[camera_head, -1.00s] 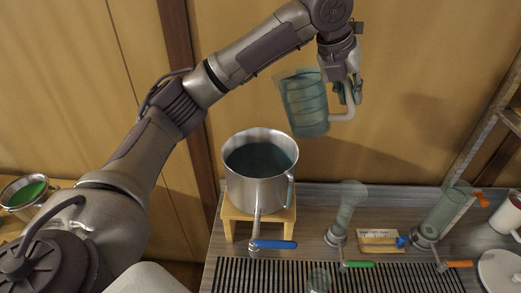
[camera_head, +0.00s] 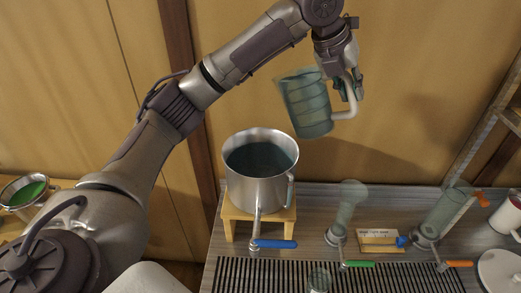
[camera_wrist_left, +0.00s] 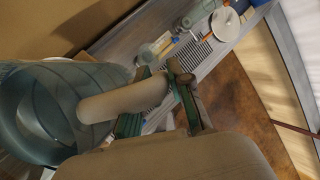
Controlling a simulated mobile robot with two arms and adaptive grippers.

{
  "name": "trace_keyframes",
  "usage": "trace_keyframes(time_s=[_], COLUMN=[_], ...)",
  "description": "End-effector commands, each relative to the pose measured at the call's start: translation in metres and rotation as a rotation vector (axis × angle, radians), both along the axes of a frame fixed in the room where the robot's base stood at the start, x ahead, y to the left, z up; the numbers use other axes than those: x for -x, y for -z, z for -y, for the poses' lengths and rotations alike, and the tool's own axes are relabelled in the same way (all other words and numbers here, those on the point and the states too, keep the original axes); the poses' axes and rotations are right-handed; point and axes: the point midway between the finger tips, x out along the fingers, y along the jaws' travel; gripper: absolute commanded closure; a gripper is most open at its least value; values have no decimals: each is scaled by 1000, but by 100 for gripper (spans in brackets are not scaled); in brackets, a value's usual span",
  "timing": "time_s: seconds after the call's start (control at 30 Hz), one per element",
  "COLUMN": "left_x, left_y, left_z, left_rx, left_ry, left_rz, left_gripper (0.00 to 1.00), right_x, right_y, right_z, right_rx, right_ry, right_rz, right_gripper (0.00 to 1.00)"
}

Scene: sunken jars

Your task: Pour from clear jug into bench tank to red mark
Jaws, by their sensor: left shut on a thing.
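The clear jug (camera_head: 308,104) hangs in the air to the upper right of the steel pot, tilted a little with its mouth towards the left. My left gripper (camera_head: 347,92) is shut on the jug's pale handle; in the left wrist view the handle (camera_wrist_left: 122,100) lies between the green-padded fingers (camera_wrist_left: 160,100), with the jug's bluish wall (camera_wrist_left: 50,100) beside it. The steel pot with dark liquid, the likely bench tank (camera_head: 258,185), stands on a wooden stand (camera_head: 232,214) and has a blue-handled tap (camera_head: 272,244). I cannot make out a red mark. My right gripper is not in view.
Right of the pot stand a clear funnel-like vessel (camera_head: 347,205) with a green-handled tap, a small wooden block with a scale (camera_head: 380,238), and a tilted clear cylinder (camera_head: 446,212). A small glass (camera_head: 319,280) stands on the slatted grille (camera_head: 400,277). A pot of green liquid (camera_head: 25,193) is far left.

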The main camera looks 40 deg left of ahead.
Motion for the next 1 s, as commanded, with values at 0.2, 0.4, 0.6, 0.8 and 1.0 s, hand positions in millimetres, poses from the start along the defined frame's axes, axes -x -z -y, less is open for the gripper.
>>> trace_keyframes(time_s=[0.2,0.4,0.6,0.8,1.0], left_x=[0,0,0,-1,-1], left_y=[-6,-6,-6,-7,-10], left_z=[-1,-1,-1,-1,-2], left_rx=[20,21,23,42,69], left_ry=[0,0,0,-1,-1], left_rz=[8,9,9,10,13], left_gripper=[100,100,100,100,100], right_x=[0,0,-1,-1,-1], right_y=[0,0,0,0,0], right_z=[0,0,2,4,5], right_rx=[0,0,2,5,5], right_ry=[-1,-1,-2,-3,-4], right_rz=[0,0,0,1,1], right_gripper=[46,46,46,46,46])
